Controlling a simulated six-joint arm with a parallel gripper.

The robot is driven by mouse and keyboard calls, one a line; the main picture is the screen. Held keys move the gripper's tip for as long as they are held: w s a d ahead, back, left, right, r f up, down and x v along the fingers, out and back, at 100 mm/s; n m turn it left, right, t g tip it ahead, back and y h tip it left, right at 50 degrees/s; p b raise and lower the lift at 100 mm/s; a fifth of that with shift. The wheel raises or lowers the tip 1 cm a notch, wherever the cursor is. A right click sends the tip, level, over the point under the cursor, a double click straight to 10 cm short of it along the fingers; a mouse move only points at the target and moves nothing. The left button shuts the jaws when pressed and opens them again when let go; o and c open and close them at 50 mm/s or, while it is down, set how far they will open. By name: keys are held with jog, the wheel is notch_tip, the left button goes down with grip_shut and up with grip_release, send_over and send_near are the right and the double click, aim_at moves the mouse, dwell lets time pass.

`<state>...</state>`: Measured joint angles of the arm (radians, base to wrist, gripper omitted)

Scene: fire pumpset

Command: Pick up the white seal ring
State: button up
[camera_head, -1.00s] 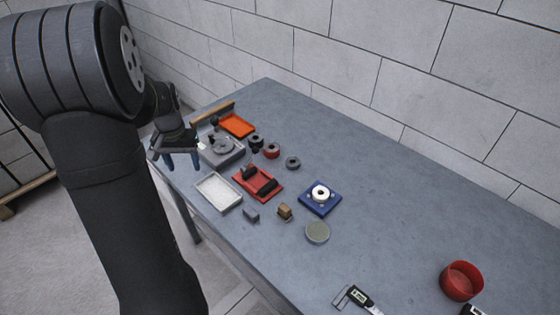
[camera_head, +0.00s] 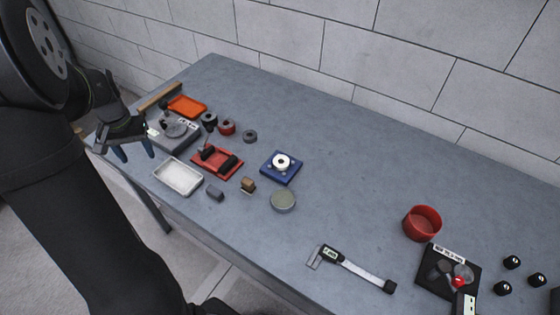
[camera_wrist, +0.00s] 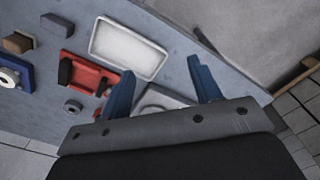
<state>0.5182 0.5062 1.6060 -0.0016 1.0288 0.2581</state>
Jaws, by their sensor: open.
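The white seal ring (camera_head: 281,161) sits on a square blue block (camera_head: 269,175) near the middle of the table. It also shows at the left edge of the wrist view (camera_wrist: 8,77), partly cut off. My gripper (camera_head: 136,152) is open and empty, with its blue fingers above the table's left end, well left of the ring. In the wrist view the fingers (camera_wrist: 158,84) stand apart with nothing between them.
Close to my gripper are a grey fixture (camera_head: 185,142), a white tray (camera_head: 178,176), a red holder (camera_head: 229,166) and an orange tray (camera_head: 188,106). A round greenish disc (camera_head: 283,199) lies just in front of the blue block. Calipers (camera_head: 350,270) and a red cup (camera_head: 422,223) lie to the right.

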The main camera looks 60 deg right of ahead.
dwell(0.4)
jog(key=shift+o, duration=1.4)
jog(key=s+d+r+m, duration=0.1)
jog(key=s+d+m, duration=0.1)
jog(key=s+d, duration=0.45)
jog(key=s+d+r+m, duration=0.2)
jog(key=s+d+m, duration=0.15)
jog(key=d, duration=0.55)
jog(key=m, duration=0.5)
send_over(282, 160)
jog(key=f, duration=0.9)
jog(key=shift+s, duration=0.25)
jog(key=shift+w+f, duration=0.15)
jog(key=shift+f, duration=1.15)
jog(key=shift+w+f, duration=0.1)
jog(key=shift+f, duration=1.2)
jog(key=shift+c, duration=0.4)
